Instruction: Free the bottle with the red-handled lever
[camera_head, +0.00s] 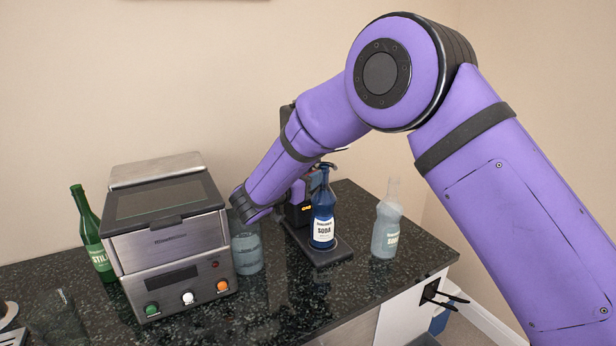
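A dark blue soda bottle (323,215) stands upright on the flat black base of a stand (333,256) on the counter. Dark parts meet the bottle's cap from above; I cannot tell how they grip it. A black upright (286,116) shows behind my forearm. I see no red handle; the lever is hidden or not distinguishable. My arm reaches down in front of the stand, and its wrist bends back just left of the bottle. My gripper's fingers are hidden among the dark parts there, so I cannot see whether they are open or touching anything.
A clear jar (247,250) is between the machine and the stand. A pale bottle (386,222) stands to the right. The counter's front edge (372,300) is clear.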

